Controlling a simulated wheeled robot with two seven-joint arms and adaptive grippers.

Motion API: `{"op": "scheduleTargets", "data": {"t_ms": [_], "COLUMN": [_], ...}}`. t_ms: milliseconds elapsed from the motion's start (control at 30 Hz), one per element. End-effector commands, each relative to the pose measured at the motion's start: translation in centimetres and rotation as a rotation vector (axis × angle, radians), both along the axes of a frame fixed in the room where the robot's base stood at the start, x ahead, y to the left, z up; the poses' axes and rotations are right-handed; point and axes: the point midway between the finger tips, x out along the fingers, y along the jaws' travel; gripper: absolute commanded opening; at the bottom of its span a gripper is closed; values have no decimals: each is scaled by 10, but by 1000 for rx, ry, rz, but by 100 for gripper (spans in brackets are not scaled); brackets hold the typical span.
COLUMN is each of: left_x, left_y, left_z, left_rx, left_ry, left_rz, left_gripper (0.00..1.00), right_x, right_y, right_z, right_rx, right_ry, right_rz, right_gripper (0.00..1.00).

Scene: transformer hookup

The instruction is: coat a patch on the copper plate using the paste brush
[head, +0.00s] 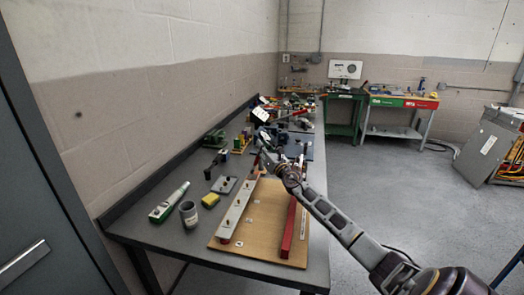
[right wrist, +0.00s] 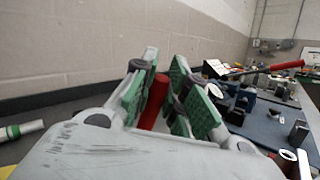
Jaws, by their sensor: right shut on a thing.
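My right gripper (head: 265,154) is over the bench, at the far end of the wooden board. In the right wrist view its green-padded fingers (right wrist: 165,95) are shut on a red handle (right wrist: 153,102), which I take to be the paste brush. A bit of red also shows by the gripper in the head view (head: 256,161). The brush's bristles are hidden. A grey labelled cup (head: 188,214) stands upright near the bench's left edge. A small grey plate (head: 224,184) lies left of the board. I cannot make out which piece is the copper plate. My left gripper is not in view.
The wooden board (head: 262,225) carries a pale bar (head: 237,212) and a red bar (head: 288,229). A yellow sponge (head: 210,200) and a white-green tool (head: 169,202) lie to the left. Tools crowd the bench's far end. A wall runs along the left.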

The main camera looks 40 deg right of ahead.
Motion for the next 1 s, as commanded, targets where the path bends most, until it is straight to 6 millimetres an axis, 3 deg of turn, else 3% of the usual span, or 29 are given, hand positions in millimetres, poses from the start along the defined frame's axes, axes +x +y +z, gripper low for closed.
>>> {"op": "scheduleTargets", "data": {"t_ms": [1000], "left_x": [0], "left_y": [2], "left_z": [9], "left_rx": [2], "left_ry": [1], "left_rz": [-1], "left_gripper": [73], "right_x": [-8], "right_y": [11], "right_z": [-1], "right_rx": [1], "right_ry": [2], "right_rz": [2], "right_gripper": [0]}}
